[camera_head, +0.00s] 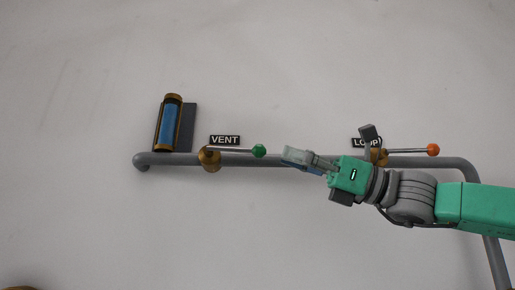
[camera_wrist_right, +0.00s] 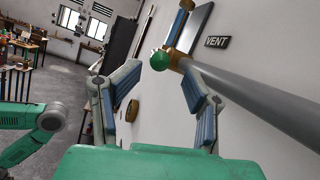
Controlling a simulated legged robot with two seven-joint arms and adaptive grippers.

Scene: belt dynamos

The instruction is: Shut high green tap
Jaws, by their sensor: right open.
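The green tap has a green knob (camera_head: 259,151) on a thin lever from a brass body (camera_head: 209,157), under the VENT label. The lever points right and lies nearly along the grey pipe. My right gripper (camera_head: 290,156) is open and empty, just right of the green knob and apart from it in the head view. In the right wrist view the green knob (camera_wrist_right: 160,60) shows ahead, between the spread fingertips of my right gripper (camera_wrist_right: 163,78); the lever is hidden behind it. My left gripper is not in view.
A grey pipe (camera_head: 300,160) runs along the pale wall and bends down at the right. A second tap with an orange knob (camera_head: 433,150) sits by the LOOP label, partly behind my right wrist. A blue cylinder gauge (camera_head: 170,122) stands above the pipe's left end.

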